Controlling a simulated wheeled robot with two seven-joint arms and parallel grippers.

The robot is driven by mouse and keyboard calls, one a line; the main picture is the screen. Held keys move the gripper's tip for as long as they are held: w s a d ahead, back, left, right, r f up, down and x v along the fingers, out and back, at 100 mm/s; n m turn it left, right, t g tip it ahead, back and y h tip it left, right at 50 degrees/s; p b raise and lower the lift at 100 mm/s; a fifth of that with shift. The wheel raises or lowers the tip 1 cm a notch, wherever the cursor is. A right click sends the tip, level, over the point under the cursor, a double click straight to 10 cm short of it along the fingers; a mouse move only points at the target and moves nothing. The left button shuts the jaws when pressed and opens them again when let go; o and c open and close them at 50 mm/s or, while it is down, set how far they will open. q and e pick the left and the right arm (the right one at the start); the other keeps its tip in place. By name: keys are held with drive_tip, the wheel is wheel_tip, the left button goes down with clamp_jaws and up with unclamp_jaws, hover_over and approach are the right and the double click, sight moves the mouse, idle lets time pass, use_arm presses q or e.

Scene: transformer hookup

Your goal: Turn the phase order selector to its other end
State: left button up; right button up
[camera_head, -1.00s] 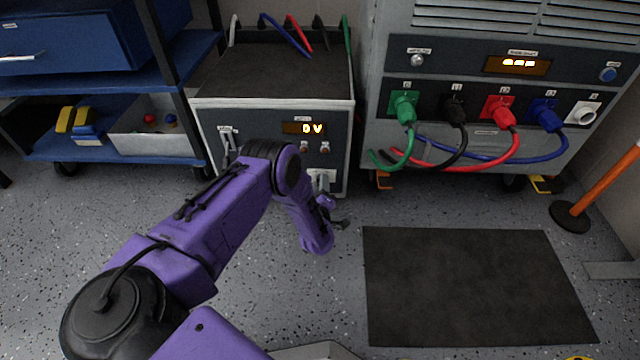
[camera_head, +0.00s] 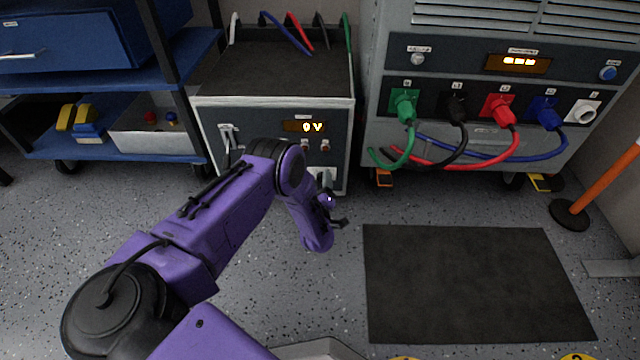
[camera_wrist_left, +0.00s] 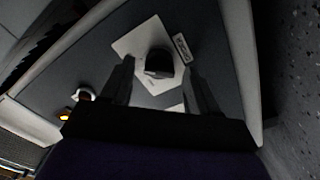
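The phase order selector, a dark round knob (camera_wrist_left: 158,62) on a pale plate, shows in the left wrist view with a small label beside it. In the head view its pale plate (camera_head: 323,172) is at the lower right of the grey cabinet's front and partly covered by my wrist. My left gripper (camera_wrist_left: 158,78) is open, its two dark fingers pointing at the plate, one on each side of the knob. I cannot tell whether they touch it. In the head view the left gripper (camera_head: 328,203) is small and partly hidden. My right gripper is not in view.
The grey cabinet (camera_head: 275,80) has a display (camera_head: 304,127) reading 0 V and a lever (camera_head: 229,135) at left. A larger cabinet (camera_head: 440,60) with coloured plugs and hanging cables stands to the right. A dark mat (camera_head: 470,280) lies on open floor. A blue shelf cart (camera_head: 120,78) stands left.

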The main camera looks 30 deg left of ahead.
use_arm(q)
drive_tip(key=p+v, duration=0.4)
drive_tip(key=v, duration=0.6)
drive_tip(key=shift+s+p, duration=0.3)
drive_tip(key=shift+p, duration=0.1)
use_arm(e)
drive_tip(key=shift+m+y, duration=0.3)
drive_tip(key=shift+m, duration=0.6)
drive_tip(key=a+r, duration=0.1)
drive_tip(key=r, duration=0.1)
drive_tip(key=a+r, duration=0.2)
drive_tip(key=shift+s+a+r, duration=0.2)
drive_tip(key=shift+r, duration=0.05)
use_arm(q)
drive_tip(key=shift+d, duration=0.1)
